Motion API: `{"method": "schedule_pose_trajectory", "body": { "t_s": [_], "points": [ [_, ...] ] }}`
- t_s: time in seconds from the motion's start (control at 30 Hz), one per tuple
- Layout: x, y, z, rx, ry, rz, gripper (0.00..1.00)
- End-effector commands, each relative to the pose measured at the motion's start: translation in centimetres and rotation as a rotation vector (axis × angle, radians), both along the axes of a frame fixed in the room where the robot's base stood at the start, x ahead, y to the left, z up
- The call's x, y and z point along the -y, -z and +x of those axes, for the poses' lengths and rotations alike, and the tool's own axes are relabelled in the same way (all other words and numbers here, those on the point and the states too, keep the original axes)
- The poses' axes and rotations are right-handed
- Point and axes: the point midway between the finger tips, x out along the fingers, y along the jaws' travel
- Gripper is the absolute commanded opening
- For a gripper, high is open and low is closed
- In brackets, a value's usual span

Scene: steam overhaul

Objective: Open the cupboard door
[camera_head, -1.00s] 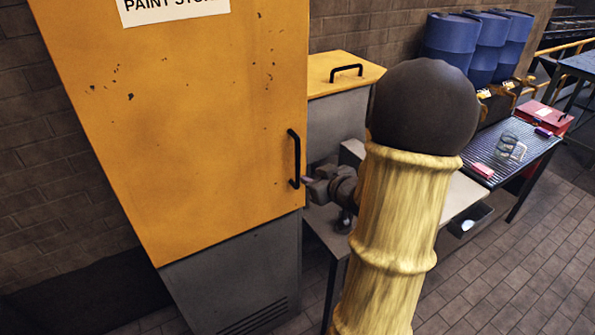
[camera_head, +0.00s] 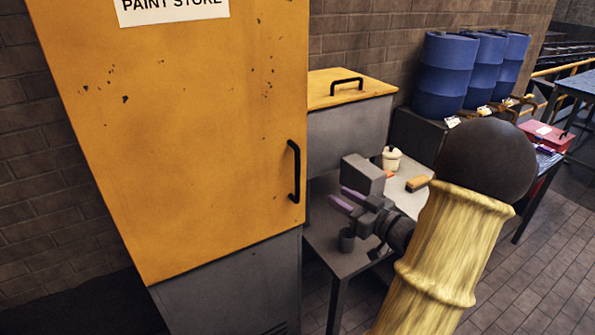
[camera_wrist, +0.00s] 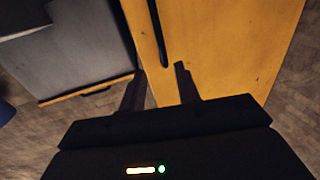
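The cupboard is a tall yellow cabinet labelled "PAINT STORE", and its door (camera_head: 190,130) looks closed. A black vertical bar handle (camera_head: 294,172) is on the door's right edge. My gripper (camera_head: 347,198) is to the right of the handle, apart from it, with its fingers pointing left. In the wrist view, the two dark fingers (camera_wrist: 160,88) stand apart with nothing held between them. The handle (camera_wrist: 159,38) shows there just beyond the fingertips, with the yellow door (camera_wrist: 225,40) behind it.
A grey bin with a yellow lid (camera_head: 345,88) stands right of the cupboard. A workbench (camera_head: 325,245) below my gripper carries a white pot (camera_head: 391,158) and a dark cup (camera_head: 346,240). Blue drums (camera_head: 445,75) stand behind.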

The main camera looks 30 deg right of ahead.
Motion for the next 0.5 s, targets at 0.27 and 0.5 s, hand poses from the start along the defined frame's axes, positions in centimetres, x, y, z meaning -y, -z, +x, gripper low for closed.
{"method": "schedule_pose_trajectory", "body": {
  "t_s": [0.27,0.5],
  "points": [
    [-1.0,-0.2,4.3,0.001,-0.005,0.001,0.32],
    [-1.8,-0.1,8.5,0.001,-0.004,0.001,0.32]
  ]
}}
